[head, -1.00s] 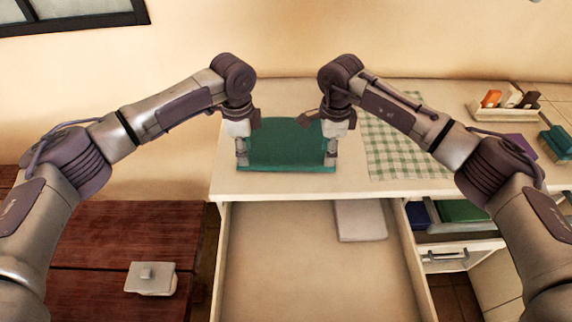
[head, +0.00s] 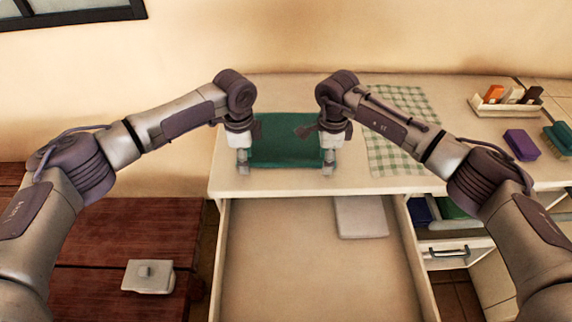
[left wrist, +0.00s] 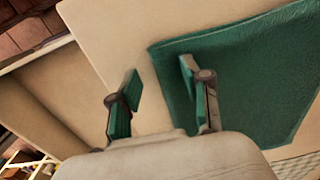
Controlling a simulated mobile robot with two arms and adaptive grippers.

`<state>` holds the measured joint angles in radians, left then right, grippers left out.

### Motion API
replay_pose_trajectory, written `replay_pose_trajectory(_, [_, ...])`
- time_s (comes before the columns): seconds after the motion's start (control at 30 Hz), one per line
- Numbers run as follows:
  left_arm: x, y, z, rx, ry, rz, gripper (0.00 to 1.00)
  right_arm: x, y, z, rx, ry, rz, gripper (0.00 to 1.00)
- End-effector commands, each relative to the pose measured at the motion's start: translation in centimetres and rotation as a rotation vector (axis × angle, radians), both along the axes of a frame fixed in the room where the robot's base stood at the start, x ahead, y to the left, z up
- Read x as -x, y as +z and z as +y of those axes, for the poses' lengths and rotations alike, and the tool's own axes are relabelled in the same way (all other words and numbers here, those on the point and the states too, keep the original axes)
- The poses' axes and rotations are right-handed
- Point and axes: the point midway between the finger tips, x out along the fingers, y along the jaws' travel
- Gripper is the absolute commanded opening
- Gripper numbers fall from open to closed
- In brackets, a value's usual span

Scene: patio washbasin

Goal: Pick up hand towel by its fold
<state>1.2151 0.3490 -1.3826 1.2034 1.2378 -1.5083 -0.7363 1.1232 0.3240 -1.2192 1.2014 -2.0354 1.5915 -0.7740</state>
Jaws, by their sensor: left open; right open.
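The green hand towel (head: 287,146) lies flat and folded on the white counter, between my two grippers. It also shows in the left wrist view (left wrist: 250,85). My left gripper (head: 243,169) is at the towel's left edge, pointing down. In the left wrist view my left gripper (left wrist: 158,88) is open, with one finger over or beside the towel's edge and the other over bare counter. I cannot tell whether a finger touches the cloth. My right gripper (head: 328,168) is open at the towel's right edge, pointing down.
An open drawer (head: 290,270) below the counter holds a flat pale item (head: 360,217). A green checked cloth (head: 390,155) lies right of the towel. A tray (head: 508,106), a purple block (head: 522,144) and a green brush (head: 556,140) stand further right. A wooden bench (head: 120,240) is at the left.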

Motion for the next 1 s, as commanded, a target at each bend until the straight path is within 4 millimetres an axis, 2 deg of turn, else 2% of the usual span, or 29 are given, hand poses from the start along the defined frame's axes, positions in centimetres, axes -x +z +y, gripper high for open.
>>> replay_pose_trajectory(0.17, [0.0,-0.83,-0.01,0.0,0.0,0.0,0.48,0.0,-0.84,-0.01,0.0,0.0,0.0,0.48])
replay_pose_trajectory(0.6, [0.03,-0.92,0.0,-0.001,0.0,0.001,0.48,0.06,-0.8,-0.04,0.001,0.0,0.002,0.48])
replay_pose_trajectory(1.0, [0.13,-1.06,0.03,-0.002,0.0,0.004,0.16,0.12,-0.9,-0.05,0.002,0.0,0.004,0.16])
